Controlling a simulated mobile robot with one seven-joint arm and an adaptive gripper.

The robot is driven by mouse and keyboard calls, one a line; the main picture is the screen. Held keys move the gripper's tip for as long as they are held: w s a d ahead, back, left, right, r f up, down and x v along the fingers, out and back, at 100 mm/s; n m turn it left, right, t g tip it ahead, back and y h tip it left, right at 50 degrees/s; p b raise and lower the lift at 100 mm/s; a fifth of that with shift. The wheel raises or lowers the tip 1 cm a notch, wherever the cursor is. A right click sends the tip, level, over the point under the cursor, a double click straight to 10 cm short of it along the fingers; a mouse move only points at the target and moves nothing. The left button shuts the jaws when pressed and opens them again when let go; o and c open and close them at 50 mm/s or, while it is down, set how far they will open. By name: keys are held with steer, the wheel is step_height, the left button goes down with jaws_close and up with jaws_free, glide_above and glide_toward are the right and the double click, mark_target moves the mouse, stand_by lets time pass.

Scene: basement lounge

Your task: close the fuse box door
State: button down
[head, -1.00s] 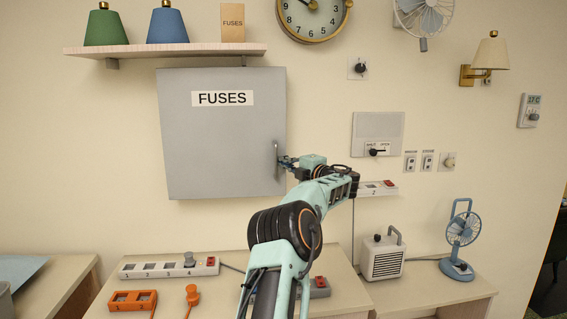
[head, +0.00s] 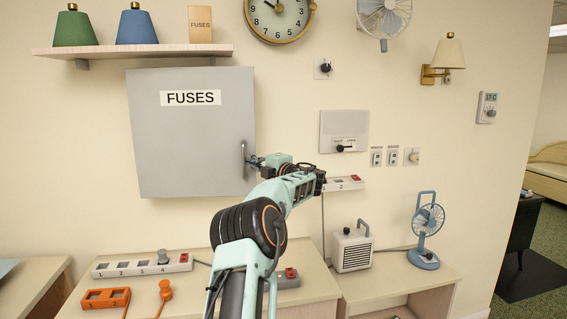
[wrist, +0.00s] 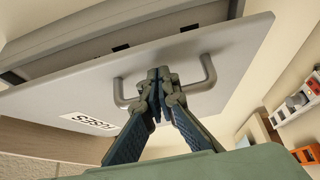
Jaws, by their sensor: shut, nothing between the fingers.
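The grey fuse box door (head: 190,140), marked FUSES, hangs on the wall below the shelf and looks nearly flush from the head view. In the wrist view the door (wrist: 215,62) stands a little apart from the box body (wrist: 90,38), with a gap between them. The door's bar handle (head: 243,160) is at its right edge. It also shows in the wrist view (wrist: 208,75). My gripper (head: 254,162) is beside the handle. In the wrist view my gripper (wrist: 158,75) has its fingertips together at the handle's middle, hiding part of it, and holds nothing.
A shelf (head: 130,51) with two lampshades and a FUSES carton is above the box. Below, a table (head: 215,270) carries a numbered power strip (head: 142,265) and an orange socket block (head: 105,299). A heater (head: 352,248) and a blue fan (head: 427,225) stand to the right.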

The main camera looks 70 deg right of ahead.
steer(key=s+d+p, duration=0.2)
steer(key=s+d, duration=0.4)
steer(key=s, duration=0.1)
steer(key=shift+s+d+p, duration=0.25)
steer(key=shift+d+p, duration=0.05)
steer(key=shift+p, duration=0.1)
